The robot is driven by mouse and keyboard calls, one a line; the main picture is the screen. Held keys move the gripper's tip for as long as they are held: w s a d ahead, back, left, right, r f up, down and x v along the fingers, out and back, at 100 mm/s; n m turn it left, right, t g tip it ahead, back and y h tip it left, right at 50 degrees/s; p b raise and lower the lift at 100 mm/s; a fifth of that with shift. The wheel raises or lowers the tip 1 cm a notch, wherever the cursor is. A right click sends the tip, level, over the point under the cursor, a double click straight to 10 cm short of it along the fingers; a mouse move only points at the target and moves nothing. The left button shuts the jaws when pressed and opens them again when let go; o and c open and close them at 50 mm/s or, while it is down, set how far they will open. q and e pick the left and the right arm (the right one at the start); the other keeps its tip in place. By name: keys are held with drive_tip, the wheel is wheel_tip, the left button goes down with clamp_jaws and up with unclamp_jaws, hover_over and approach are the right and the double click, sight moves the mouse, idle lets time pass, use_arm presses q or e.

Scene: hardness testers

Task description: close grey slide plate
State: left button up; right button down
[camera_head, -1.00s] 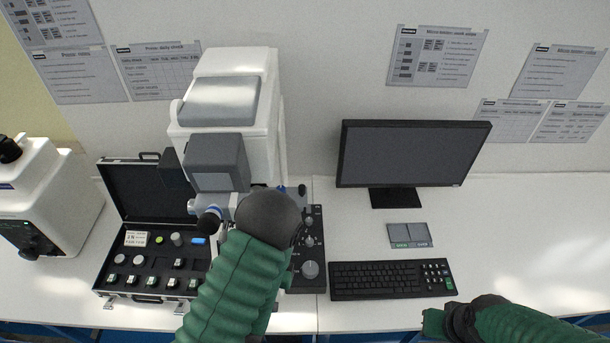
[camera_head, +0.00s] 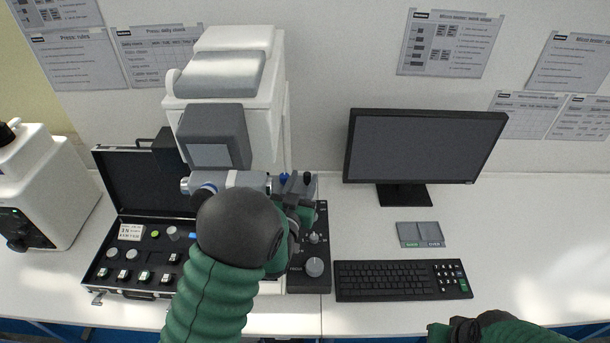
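The white hardness tester (camera_head: 262,115) stands left of centre, with a grey head (camera_head: 215,137) and metal stage parts (camera_head: 245,181) below it. I cannot make out a separate grey slide plate for certain; the stage area is partly hidden by my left arm. My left gripper (camera_head: 297,222) is at the front right of the stage, beside the black control panel. Its wrist covers much of it, so its opening and any contact are unclear. My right gripper (camera_head: 446,331) is at the bottom edge, partly cut off, away from the tester.
An open black case (camera_head: 132,183) with several small pieces lies left of the tester. The black control panel (camera_head: 314,267) with knobs is at its right. A keyboard (camera_head: 400,281), a flat grey two-panel item (camera_head: 420,234) and a monitor (camera_head: 425,147) are further right. The desk's far right is clear.

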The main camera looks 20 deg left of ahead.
use_arm(q)
drive_tip(key=shift+w+d, duration=0.1)
drive_tip(key=shift+w, duration=0.65)
drive_tip(key=shift+w+d, duration=0.2)
drive_tip(key=shift+w, duration=0.05)
drive_tip(key=shift+d+r, duration=0.1)
drive_tip(key=shift+d, duration=0.15)
drive_tip(key=shift+a, duration=0.35)
clamp_jaws()
drive_tip(key=shift+d, duration=0.1)
